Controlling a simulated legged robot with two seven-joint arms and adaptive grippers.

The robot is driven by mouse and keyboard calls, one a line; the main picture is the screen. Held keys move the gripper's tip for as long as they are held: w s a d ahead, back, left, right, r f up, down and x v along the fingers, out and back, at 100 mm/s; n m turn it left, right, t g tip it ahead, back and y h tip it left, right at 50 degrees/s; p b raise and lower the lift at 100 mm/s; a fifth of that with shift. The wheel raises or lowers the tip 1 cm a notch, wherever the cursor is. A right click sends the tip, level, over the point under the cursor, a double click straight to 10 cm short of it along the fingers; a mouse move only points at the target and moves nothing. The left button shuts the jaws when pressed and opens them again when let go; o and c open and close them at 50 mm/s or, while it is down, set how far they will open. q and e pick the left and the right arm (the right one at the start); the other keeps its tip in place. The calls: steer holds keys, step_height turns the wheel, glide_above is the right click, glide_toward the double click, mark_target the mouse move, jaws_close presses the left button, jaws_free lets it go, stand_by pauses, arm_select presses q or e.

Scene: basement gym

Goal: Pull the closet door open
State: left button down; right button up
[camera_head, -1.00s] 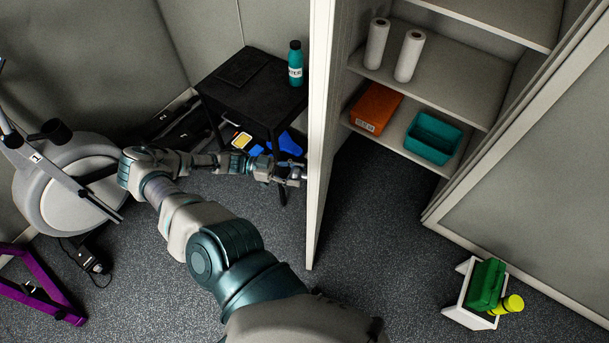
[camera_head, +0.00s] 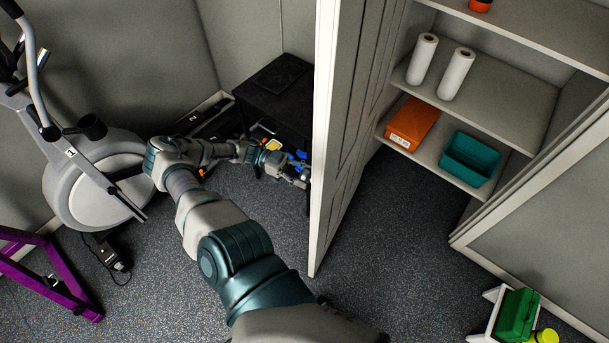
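The closet door (camera_head: 355,130) is a pale grey panel seen almost edge-on. It stands open, swung out to the left of the closet, and its panelled inner face shows. My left arm reaches forward on the door's outer side. My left gripper (camera_head: 299,178) is close beside the door's free edge, left of it and low. The fingers are small and partly lost against the dark table behind, so I cannot tell whether they are open or touch the door. No handle shows. My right gripper is out of view.
The closet shelves hold paper rolls (camera_head: 456,74), an orange box (camera_head: 412,124) and a teal bin (camera_head: 470,158). A black side table (camera_head: 275,88) is behind my gripper. An exercise machine (camera_head: 95,185) stands left. A white caddy (camera_head: 486,318) is lower right. Floor before the closet is clear.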

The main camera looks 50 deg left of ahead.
arm_select(q)
steer(key=c, duration=0.6)
jaws_free()
steer(key=shift+s+a+f, duration=0.1)
steer(key=shift+f, duration=0.05)
steer(key=shift+o, duration=0.7)
steer(key=shift+a, duration=0.4)
steer(key=v, duration=1.2)
steer(key=shift+a+f, duration=0.2)
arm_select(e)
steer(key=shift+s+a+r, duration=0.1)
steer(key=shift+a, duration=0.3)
arm_select(q)
steer(key=shift+d+r, duration=0.15)
steer(key=shift+d, duration=0.1)
